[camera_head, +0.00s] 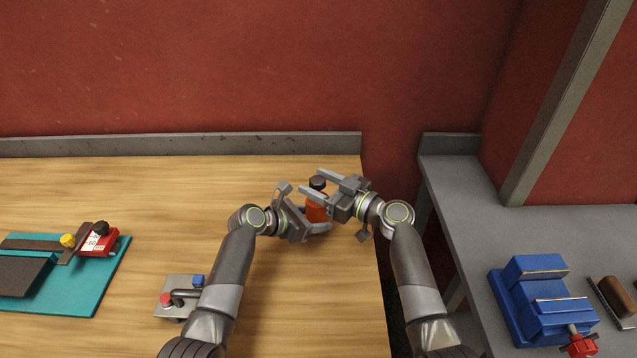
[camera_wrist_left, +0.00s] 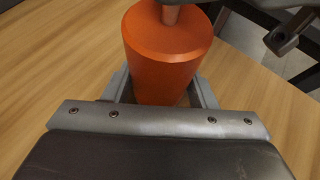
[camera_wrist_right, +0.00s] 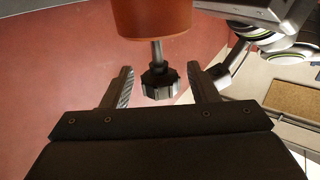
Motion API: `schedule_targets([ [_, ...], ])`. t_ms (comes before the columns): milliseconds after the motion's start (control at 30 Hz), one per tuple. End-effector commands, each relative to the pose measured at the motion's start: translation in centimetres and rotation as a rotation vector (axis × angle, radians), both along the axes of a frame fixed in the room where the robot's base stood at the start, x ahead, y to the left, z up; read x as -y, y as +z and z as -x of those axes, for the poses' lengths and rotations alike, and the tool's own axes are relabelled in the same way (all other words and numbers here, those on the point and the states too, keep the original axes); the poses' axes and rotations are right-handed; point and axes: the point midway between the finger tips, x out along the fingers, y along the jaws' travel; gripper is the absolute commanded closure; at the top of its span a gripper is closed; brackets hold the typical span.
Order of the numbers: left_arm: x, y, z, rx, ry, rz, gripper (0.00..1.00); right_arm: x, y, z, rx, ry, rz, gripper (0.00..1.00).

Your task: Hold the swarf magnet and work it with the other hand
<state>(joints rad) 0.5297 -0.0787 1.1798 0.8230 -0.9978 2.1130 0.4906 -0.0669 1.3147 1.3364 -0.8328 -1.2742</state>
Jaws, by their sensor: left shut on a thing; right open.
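The swarf magnet has an orange body (camera_head: 316,209) and a black knob (camera_head: 317,183) on a thin stem. My left gripper (camera_head: 305,209) is shut on the orange body, which fills the left wrist view's centre (camera_wrist_left: 165,58) with the stem (camera_wrist_left: 170,14) at the top edge. My right gripper (camera_head: 313,184) is open at the knob. In the right wrist view the ribbed knob (camera_wrist_right: 160,82) sits between the two spread fingers, with a gap on each side. The orange body (camera_wrist_right: 152,18) is beyond it, joined by the metal stem (camera_wrist_right: 157,52).
A teal mat (camera_head: 97,297) with a red item (camera_head: 100,241) lies on the wooden bench (camera_head: 160,190) at left. A small grey device (camera_head: 177,296) is beside my left forearm. A grey bench (camera_head: 450,190) at right holds a blue vise (camera_head: 540,300) and a brush (camera_head: 612,296).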

Motion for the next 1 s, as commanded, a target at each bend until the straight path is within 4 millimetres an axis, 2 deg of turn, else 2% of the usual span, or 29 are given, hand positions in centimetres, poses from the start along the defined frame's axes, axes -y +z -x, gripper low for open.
schedule_targets([
  [267, 0.0, 0.0, 0.0, -0.001, 0.0, -0.001, 0.61, -0.2, 0.0, -0.1, 0.0, 0.0, 0.0, 0.46],
  [700, 0.0, 0.0, 0.0, -0.001, 0.0, -0.001, 0.61, -0.1, 0.0, -0.1, 0.0, 0.0, 0.0, 1.0],
  [867, 0.0, -0.1, 0.0, -0.001, 0.0, -0.001, 0.61, -0.1, -0.3, -0.1, -0.001, 0.0, 0.0, 1.0],
  [1000, 0.0, 0.0, 0.0, -0.001, 0.0, -0.001, 0.61, -0.1, -2.1, -0.1, -0.005, 0.001, 0.002, 1.0],
])
